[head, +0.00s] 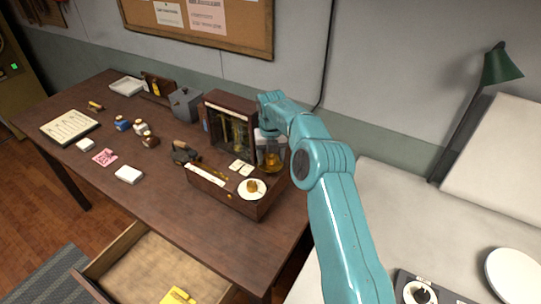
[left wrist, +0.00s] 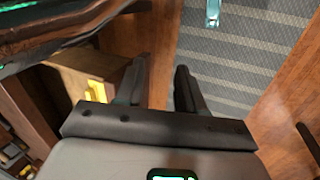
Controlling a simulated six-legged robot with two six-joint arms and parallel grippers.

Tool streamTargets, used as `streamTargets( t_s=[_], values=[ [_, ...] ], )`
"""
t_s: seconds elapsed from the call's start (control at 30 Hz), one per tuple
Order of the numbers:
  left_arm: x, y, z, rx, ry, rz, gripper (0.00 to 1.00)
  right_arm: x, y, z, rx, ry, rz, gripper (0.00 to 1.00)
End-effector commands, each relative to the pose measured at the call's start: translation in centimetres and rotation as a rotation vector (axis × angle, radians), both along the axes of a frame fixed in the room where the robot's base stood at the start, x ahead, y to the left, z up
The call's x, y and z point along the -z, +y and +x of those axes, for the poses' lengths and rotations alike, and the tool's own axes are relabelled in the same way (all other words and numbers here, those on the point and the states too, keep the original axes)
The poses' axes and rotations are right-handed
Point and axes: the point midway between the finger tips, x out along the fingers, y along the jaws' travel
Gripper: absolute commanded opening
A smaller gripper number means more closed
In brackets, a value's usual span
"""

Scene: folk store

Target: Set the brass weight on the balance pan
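The balance appears to be the dark wooden case (head: 231,98) with brass parts (head: 236,132) inside, at the back of the desk. Its pan is not clear to me. A small brass piece, seemingly the brass weight (head: 252,186), sits on a white round dish at the front right of a wooden box. My right gripper (head: 268,142) points down just right of the case, above and behind that dish. Its fingers are too small and partly hidden to read. My left gripper (left wrist: 160,85) shows only in its wrist view, fingers apart with nothing between them.
An amber-coloured vessel (head: 272,161) stands close under my right gripper. A wooden box (head: 225,199) holds cards and the dish. A drawer (head: 140,262) with a yellow object (head: 178,296) is open at the front. A green lamp (head: 501,66) stands right.

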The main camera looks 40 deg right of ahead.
Motion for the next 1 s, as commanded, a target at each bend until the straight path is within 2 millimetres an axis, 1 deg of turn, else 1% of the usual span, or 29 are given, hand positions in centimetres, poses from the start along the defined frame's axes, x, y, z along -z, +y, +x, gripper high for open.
streamTargets(
  t_s=[0.27, 0.37, 0.47, 0.6, 0.7, 0.8, 0.9, 1.0],
  values=[
    [0.0, 0.0, 0.0, 0.000, 0.000, 0.000, 0.38, -0.1, 0.0, 0.0, -0.001, 0.000, 0.000, 0.60],
    [0.2, 0.0, 0.0, 0.000, 0.000, 0.000, 0.38, -0.9, 0.1, 0.0, -0.001, -0.003, -0.001, 0.60],
    [0.5, 0.0, 0.0, 0.000, 0.000, 0.000, 0.38, -2.7, 0.2, -0.1, -0.001, -0.005, -0.002, 0.60],
    [0.5, 0.0, 0.0, 0.000, 0.000, 0.000, 0.38, -6.1, 0.4, -0.3, -0.001, -0.005, -0.003, 0.60],
    [0.0, 0.0, 0.0, 0.000, 0.000, 0.000, 0.38, -8.5, 0.5, -0.4, 0.000, -0.003, -0.002, 0.60],
    [-0.3, 0.0, 0.0, 0.000, 0.000, 0.000, 0.38, -10.2, 0.6, -0.5, 0.000, -0.002, -0.002, 0.60],
    [-0.5, 0.0, 0.0, 0.000, 0.000, 0.000, 0.38, -11.4, 0.7, -0.7, -0.001, -0.002, -0.001, 0.60],
    [-0.6, 0.0, 0.0, 0.000, 0.000, 0.000, 0.38, -11.9, 0.7, -0.7, -0.001, -0.001, -0.001, 0.60]
  ],
)
